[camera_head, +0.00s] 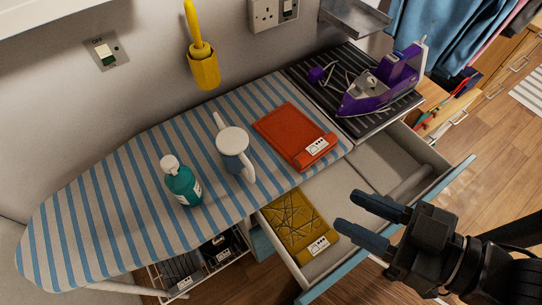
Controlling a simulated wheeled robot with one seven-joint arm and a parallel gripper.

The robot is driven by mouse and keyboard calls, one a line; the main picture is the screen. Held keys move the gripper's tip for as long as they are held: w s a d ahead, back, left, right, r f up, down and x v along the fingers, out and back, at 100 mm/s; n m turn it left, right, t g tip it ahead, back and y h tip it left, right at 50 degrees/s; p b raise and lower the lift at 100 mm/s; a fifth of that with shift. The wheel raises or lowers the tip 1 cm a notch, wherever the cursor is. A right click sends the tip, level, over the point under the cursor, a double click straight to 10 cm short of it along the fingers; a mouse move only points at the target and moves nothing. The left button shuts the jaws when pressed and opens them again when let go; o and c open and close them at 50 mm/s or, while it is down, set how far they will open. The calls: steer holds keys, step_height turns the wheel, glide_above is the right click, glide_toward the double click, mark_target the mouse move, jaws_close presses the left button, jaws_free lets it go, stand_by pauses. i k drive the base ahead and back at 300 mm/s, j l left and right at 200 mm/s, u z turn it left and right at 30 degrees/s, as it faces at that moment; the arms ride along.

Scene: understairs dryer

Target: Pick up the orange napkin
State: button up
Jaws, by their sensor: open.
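The orange napkin (290,131) lies flat and folded on the right end of the striped ironing board (110,188), with a white label on its lower right edge. My gripper (344,211) is open and empty at the lower right, its two dark fingers pointing left. It is over the open drawer, to the right of and nearer than the napkin, clearly apart from it. Nothing hides the napkin.
A white jug (235,150) and a teal bottle (181,183) stand left of the napkin. A purple iron (383,86) rests on a dark ribbed mat (310,76) behind right. The open drawer (420,155) holds a yellow patterned cloth (293,220). A yellow holder (203,70) hangs on the wall.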

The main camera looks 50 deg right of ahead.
mark_target(298, 140)
steer(key=k+j+z, duration=0.1)
steer(key=j+z, duration=0.15)
steer(key=j, duration=1.25)
